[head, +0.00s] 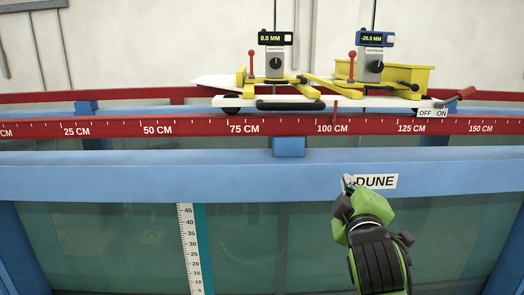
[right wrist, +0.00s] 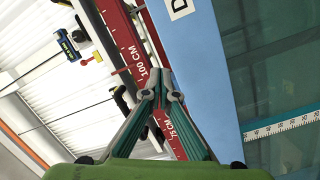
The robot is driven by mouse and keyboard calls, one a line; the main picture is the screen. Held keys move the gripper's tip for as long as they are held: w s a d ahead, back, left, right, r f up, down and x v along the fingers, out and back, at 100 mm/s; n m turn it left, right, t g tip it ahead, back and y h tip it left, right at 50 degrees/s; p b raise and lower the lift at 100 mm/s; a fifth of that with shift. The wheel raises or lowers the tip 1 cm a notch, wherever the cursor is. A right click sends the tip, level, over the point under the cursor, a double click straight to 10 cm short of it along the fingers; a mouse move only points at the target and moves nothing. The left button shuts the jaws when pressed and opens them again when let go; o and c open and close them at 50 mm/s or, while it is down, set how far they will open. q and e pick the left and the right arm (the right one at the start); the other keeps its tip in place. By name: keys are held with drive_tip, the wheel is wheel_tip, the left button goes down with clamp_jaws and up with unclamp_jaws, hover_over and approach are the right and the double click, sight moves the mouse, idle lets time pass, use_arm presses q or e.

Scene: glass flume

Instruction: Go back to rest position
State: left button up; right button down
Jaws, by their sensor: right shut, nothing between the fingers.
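My right gripper (head: 348,183) is in front of the flume's blue front beam (head: 120,175), at the left end of the white DUNE label (head: 378,181). Its green and black arm comes up from the bottom of the head view. In the right wrist view, the right gripper (right wrist: 163,75) has its fingertips together with nothing between them. The red ruler rail (right wrist: 138,60) shows behind the fingers there. My left gripper is in neither view.
A carriage (head: 300,104) with two gauges, the left one (head: 275,45) reading 0.0 MM, stands above the red ruler rail. A red switch lever (head: 460,95) is at the right by the OFF/ON label. A vertical white scale (head: 190,250) is on the glass.

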drive_tip(key=s+d+f+m+g+y, duration=0.1)
drive_tip(key=s+f+m+g, duration=0.3)
drive_tip(key=f, duration=0.9)
drive_tip(key=s+f+g, duration=0.2)
drive_tip(key=s+f, duration=0.5)
drive_tip(key=f, duration=0.5)
drive_tip(key=s+f+m+g+y, duration=0.15)
drive_tip(key=s+f+g, duration=0.25)
drive_tip(key=s+f, duration=0.7)
drive_tip(key=s+f+m+g, duration=0.35)
drive_tip(key=s+f, duration=0.45)
drive_tip(key=s, duration=0.8)
wheel_tip(320, 180, down, 29)
drive_tip(key=s+g+b, duration=0.2)
drive_tip(key=s+d+f+g+b, duration=0.1)
drive_tip(key=s+d+f, duration=0.2)
drive_tip(key=s+f, duration=1.2)
drive_tip(key=shift+s+f+n, duration=0.15)
drive_tip(key=shift+s+n, duration=0.15)
drive_tip(key=shift+s, duration=0.45)
